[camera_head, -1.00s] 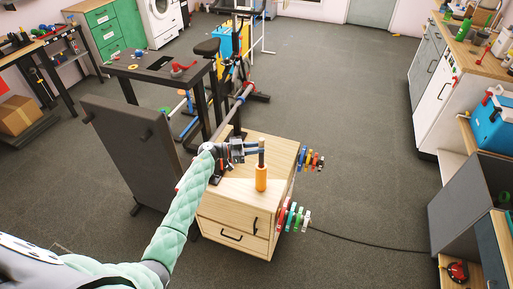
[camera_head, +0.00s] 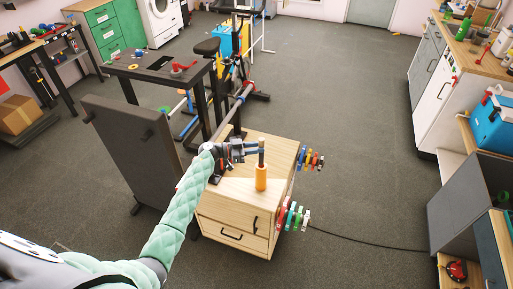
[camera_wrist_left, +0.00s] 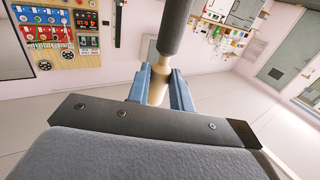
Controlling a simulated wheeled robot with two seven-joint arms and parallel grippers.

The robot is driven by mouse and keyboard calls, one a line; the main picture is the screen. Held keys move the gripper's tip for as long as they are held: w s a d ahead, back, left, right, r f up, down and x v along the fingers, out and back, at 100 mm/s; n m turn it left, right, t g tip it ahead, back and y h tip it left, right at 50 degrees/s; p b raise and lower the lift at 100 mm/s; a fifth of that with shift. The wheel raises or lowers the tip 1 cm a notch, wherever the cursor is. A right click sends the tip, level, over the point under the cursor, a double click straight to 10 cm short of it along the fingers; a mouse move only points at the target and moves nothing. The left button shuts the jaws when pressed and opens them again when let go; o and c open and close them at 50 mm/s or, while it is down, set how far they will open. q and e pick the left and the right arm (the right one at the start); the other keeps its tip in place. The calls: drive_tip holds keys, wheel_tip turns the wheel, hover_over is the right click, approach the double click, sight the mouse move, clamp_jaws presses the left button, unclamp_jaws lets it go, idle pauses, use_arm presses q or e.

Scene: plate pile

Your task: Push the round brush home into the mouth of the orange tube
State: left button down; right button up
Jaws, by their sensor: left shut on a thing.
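The orange tube (camera_head: 261,179) stands upright on the wooden cabinet top. The round brush (camera_head: 261,144) is upright directly above it, with a dark grey cylindrical part. My left gripper (camera_head: 257,151) reaches in from the left, its blue fingers shut on the brush just above the tube. In the left wrist view, the fingers (camera_wrist_left: 160,84) are on both sides of the brush's beige part, and the dark grey part of the brush (camera_wrist_left: 176,28) extends beyond it. The tube is not visible there. I cannot tell whether the brush's lower end is inside the tube mouth. My right gripper is not in view.
The cabinet top (camera_head: 232,190) is clear around the tube. A bar with coloured clips (camera_head: 293,216) is at the cabinet's right side. A dark upright panel (camera_head: 130,150) stands left of it, and a black table (camera_head: 160,70) is behind. Floor to the right is free.

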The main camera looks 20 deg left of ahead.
sight(256, 166)
use_arm(q)
drive_tip(key=shift+p, duration=0.35)
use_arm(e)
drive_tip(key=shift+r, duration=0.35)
